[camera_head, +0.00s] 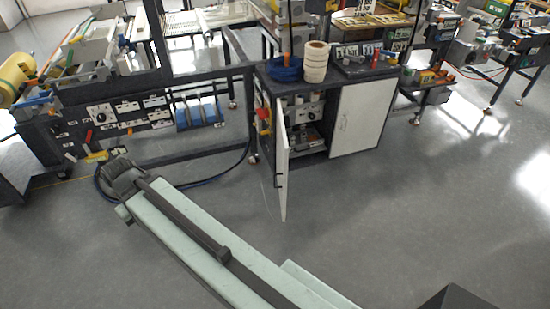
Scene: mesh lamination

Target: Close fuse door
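The fuse door (282,172) is a white panel hinged on the left side of a dark cabinet (262,88). It stands open, swung out toward me, seen nearly edge-on, with a dark handle on it. Behind it, the open compartment (312,138) shows electrical parts inside. My pale green arm reaches from the lower right to the left. Its dark end (122,178) is left of the door and well apart from it. I cannot make out the fingers there, nor whether they are open or shut.
A second white door (360,118) on the cabinet's right is closed. Rolls of tape (315,62) and a blue coil (285,70) sit on top. A dark machine frame (190,157) and a blue cable (205,184) lie to the left. The grey floor (420,200) at right is clear.

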